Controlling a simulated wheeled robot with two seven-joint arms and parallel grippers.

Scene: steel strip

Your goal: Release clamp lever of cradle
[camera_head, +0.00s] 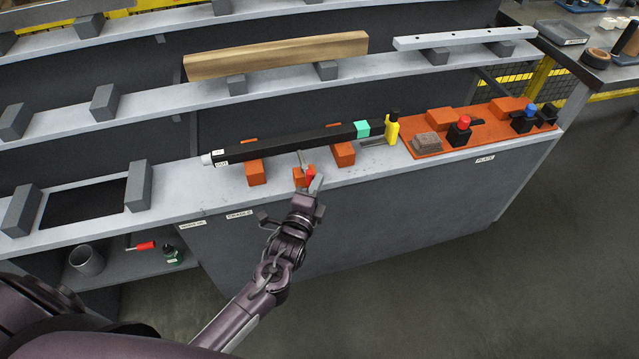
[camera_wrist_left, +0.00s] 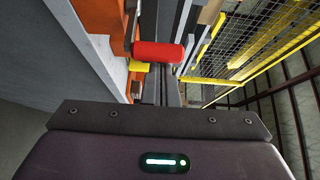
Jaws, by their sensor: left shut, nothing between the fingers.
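The cradle's orange blocks (camera_head: 255,172) stand on the steel strip and carry a long black bar (camera_head: 290,142) with a green band near its right end. Between the blocks, a smaller orange base (camera_head: 298,180) bears the clamp lever, a thin grey arm (camera_head: 302,160) with a red handle (camera_head: 309,173). In the left wrist view the red handle (camera_wrist_left: 158,52) lies crosswise ahead of the gripper body. My left gripper (camera_head: 316,184) is shut and empty, close in front of the handle. I cannot tell whether it touches the handle. My right gripper is not in view.
An orange plate (camera_head: 425,148) with red- and blue-topped clamps lies further right. Shelves rise behind, one with a wooden plank (camera_head: 275,55). The floor in front of the strip is clear.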

